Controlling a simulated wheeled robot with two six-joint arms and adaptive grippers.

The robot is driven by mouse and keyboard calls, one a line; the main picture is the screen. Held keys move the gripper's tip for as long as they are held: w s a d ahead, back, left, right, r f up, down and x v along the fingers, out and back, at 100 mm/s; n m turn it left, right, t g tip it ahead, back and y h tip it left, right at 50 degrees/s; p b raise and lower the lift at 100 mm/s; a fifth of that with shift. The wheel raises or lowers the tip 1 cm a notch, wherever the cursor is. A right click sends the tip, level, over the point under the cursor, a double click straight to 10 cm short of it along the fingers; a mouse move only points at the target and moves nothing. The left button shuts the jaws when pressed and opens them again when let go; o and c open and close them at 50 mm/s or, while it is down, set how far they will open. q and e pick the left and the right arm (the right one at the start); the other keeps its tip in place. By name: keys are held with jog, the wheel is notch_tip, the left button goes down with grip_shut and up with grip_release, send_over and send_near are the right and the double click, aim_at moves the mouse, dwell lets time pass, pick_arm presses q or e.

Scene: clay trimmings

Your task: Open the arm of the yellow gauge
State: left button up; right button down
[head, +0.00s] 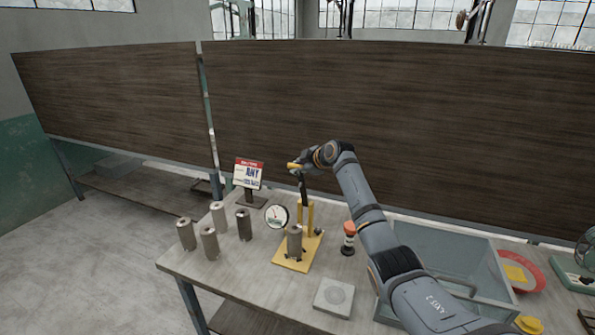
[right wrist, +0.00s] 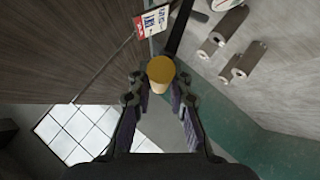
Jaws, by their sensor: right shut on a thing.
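The yellow gauge (head: 287,262) stands on the table, with a flat yellow base, yellow posts and a round white dial (head: 276,216) at its left. A grey metal cylinder (head: 294,243) stands upright on its base. The gauge's dark arm (head: 303,188) points up from the posts and ends in a yellow knob (head: 294,165). My right gripper (head: 300,167) is at the top of this arm, shut on the yellow knob. In the right wrist view the knob (right wrist: 160,70) sits between the fingertips (right wrist: 160,88). My left gripper is not in view.
Several grey cylinders (head: 209,243) stand left of the gauge, before a calendar sign (head: 248,174). A red-topped object (head: 349,237), a square grey block (head: 334,296) and a grey bin (head: 451,256) are at the right. A brown panel (head: 400,130) rises behind.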

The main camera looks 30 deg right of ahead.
jog(key=shift+w+d+r, duration=0.1)
jog(key=shift+w+d, duration=0.05)
jog(key=shift+d, duration=0.15)
jog(key=c, duration=1.3)
grip_release()
jog(key=shift+o, duration=0.2)
jog(key=a+v, duration=0.1)
jog(key=v, duration=1)
jog(key=shift+s+d+r, duration=0.25)
jog(key=shift+s+d, duration=0.05)
jog(key=shift+s, duration=0.1)
